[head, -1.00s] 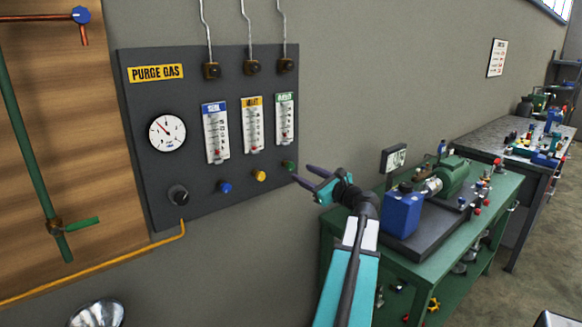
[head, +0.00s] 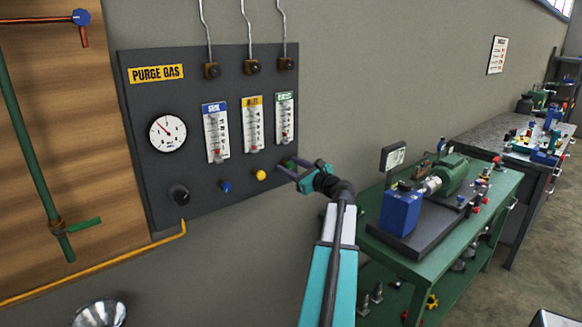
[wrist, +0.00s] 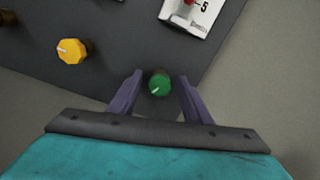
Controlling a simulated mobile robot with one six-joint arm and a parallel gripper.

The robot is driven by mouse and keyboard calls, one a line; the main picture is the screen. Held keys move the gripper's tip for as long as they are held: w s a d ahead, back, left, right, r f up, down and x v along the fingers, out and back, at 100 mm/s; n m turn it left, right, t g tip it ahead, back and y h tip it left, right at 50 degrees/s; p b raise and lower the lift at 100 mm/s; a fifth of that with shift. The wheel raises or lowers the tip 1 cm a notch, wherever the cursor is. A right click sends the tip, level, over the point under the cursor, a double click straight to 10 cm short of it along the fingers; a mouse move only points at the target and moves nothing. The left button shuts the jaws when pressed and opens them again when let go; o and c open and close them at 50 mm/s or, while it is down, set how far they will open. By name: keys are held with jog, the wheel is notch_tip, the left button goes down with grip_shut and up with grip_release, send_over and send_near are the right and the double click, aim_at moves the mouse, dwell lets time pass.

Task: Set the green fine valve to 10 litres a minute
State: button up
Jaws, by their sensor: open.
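The green fine valve (wrist: 159,82) is a small round knob with a white pointer mark, low on the right of the dark purge gas panel (head: 160,99). In the wrist view my gripper (wrist: 158,92) is open, with one purple finger on each side of the green knob and a gap to each. The green-labelled flow tube (head: 284,118) stands above the knob, with a red float low in it. Its exact reading is too small to tell.
The yellow knob (head: 260,175) is left of the green one, also in the wrist view (wrist: 72,51). A blue knob (head: 226,186) and a dark knob (head: 180,194) are further left. A green bench (head: 470,205) with a pump stands to the right.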

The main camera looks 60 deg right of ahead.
jog(key=c, duration=1)
jog(key=shift+d, duration=0.1)
jog(key=shift+c, duration=0.2)
jog(key=shift+n+b, duration=0.3)
jog(key=shift+b, duration=0.1)
jog(key=shift+f+n+b, duration=0.15)
jog(key=shift+n+b, duration=0.55)
jog(key=shift+b, duration=0.2)
jog(key=n+b, duration=0.4)
jog(key=shift+b, duration=0.35)
jog(key=n+b, duration=0.3)
jog(key=shift+n, duration=0.3)
jog(key=shift+r+n+b, duration=0.2)
jog(key=shift+n+b, duration=0.85)
jog(key=shift+n, duration=0.05)
